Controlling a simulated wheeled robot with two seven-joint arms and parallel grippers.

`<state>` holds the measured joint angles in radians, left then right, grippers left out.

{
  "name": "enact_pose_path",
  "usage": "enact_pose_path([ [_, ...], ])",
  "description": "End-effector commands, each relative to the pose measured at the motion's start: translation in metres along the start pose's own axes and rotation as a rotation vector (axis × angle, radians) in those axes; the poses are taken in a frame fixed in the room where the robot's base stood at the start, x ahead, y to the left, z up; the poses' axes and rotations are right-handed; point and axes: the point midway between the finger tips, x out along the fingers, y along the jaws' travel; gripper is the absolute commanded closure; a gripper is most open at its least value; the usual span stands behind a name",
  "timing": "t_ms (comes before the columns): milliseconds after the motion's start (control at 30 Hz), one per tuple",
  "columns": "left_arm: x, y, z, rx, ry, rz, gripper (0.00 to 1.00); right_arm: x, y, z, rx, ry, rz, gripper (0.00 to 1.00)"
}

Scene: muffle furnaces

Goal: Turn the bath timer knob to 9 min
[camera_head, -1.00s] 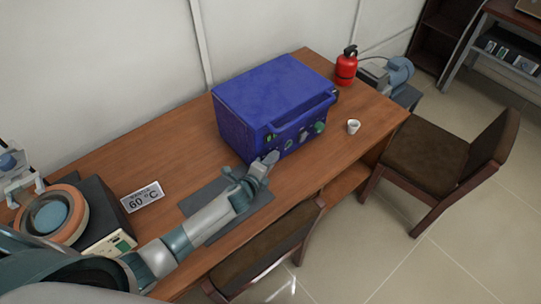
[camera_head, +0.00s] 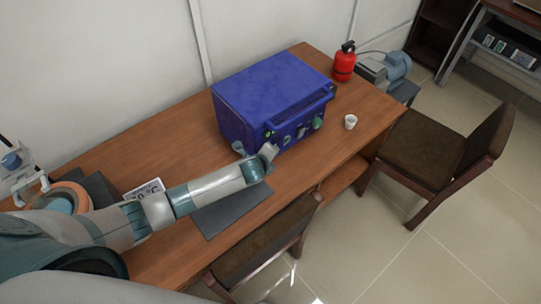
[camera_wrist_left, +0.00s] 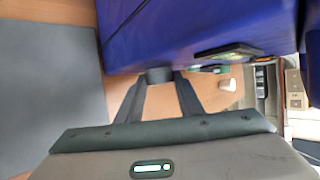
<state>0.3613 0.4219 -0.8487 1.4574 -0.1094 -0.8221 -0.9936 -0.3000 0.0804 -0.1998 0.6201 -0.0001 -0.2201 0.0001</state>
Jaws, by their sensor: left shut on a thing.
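The blue bath (camera_head: 270,95) stands on the wooden table, its front panel with several knobs facing the front right. A green knob (camera_head: 318,123) sits at the right of the panel. My left gripper (camera_head: 270,151) is at the panel's lower left part. In the left wrist view its fingers (camera_wrist_left: 158,78) close on a dark round knob (camera_wrist_left: 158,74) beside the blue housing. The knob's scale and pointer are hidden, so its setting cannot be read. My right gripper is not in view.
A dark mat (camera_head: 232,210) lies on the table below my left arm. A white cup (camera_head: 350,122) and a red extinguisher (camera_head: 344,62) stand right of the bath. Chairs (camera_head: 265,240) stand along the table's front. A sign (camera_head: 146,188) is partly hidden by my arm.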

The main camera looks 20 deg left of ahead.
Motion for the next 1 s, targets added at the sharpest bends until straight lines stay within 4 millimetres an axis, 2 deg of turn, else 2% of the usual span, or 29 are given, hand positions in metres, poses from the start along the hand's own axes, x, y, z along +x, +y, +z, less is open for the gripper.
enact_pose_path([
  [200,0.000,0.002,0.001,-0.001,-0.001,0.002,0.89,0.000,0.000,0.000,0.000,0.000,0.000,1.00],
  [233,0.000,0.002,0.001,-0.001,-0.001,0.002,0.62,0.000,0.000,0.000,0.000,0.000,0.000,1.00],
  [300,0.000,0.002,0.001,-0.001,-0.001,0.002,0.47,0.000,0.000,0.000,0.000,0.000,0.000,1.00],
  [767,-0.003,0.000,0.000,-0.001,0.000,-0.002,0.47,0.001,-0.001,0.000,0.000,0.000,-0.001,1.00],
  [1000,-0.019,0.002,0.000,0.000,0.000,-0.001,0.47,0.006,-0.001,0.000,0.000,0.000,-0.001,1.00],
])
